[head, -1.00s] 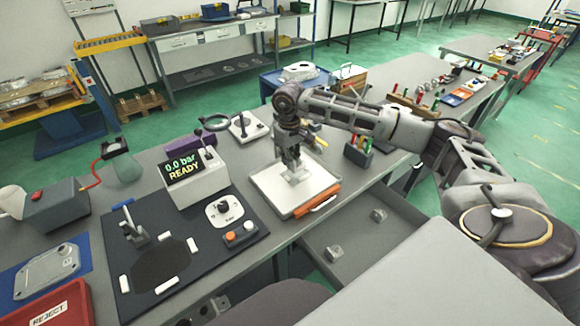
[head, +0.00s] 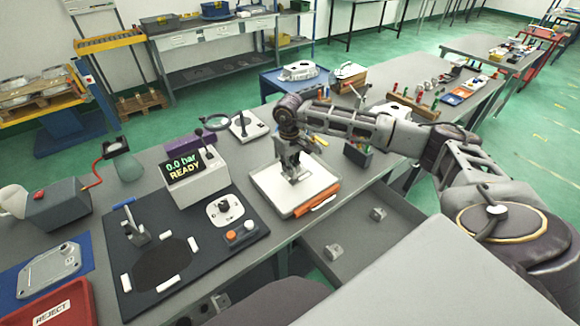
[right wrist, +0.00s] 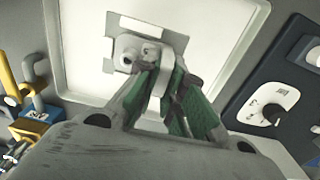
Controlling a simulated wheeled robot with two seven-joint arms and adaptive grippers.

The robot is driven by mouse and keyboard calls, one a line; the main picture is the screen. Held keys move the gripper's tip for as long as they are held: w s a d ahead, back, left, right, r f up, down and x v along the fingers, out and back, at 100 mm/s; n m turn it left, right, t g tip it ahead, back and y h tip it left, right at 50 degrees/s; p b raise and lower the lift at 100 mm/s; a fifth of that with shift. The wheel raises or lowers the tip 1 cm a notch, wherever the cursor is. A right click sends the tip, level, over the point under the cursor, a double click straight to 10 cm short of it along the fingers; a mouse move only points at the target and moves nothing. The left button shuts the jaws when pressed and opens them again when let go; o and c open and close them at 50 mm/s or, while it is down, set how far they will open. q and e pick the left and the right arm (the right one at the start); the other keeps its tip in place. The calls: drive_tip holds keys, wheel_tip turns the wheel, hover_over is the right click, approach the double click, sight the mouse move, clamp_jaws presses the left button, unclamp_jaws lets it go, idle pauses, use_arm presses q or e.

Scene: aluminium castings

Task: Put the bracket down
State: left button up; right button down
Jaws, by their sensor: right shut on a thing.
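The bracket (head: 297,178) is a small light-grey metal part in the head view, at the white tray (head: 270,184) on the bench. My right gripper (head: 292,163) points down over the tray and is shut on the bracket. In the right wrist view the gripper's green-padded fingers (right wrist: 172,100) close around part of the bracket (right wrist: 128,52), whose flat flange and round boss show against the white tray floor (right wrist: 85,70). The fingers hide part of it. I cannot tell whether the bracket touches the tray floor. My left gripper is in neither view.
A dark mat with a fixture (head: 165,262) and the READY pressure box (head: 197,178) are to the left. A magnifier stand (head: 250,125) is behind. An open drawer (head: 350,236) holds small castings.

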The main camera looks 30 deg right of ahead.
drive_tip(key=c, duration=1.8)
unclamp_jaws()
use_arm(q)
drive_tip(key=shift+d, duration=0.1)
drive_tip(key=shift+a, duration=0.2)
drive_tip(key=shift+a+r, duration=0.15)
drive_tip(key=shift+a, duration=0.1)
use_arm(e)
drive_tip(key=shift+r, duration=0.15)
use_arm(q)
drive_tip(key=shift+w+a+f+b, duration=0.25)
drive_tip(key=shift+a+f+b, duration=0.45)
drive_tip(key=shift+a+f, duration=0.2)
use_arm(e)
wheel_tip(320, 180, up, 12)
drive_tip(key=shift+a+f, duration=0.1)
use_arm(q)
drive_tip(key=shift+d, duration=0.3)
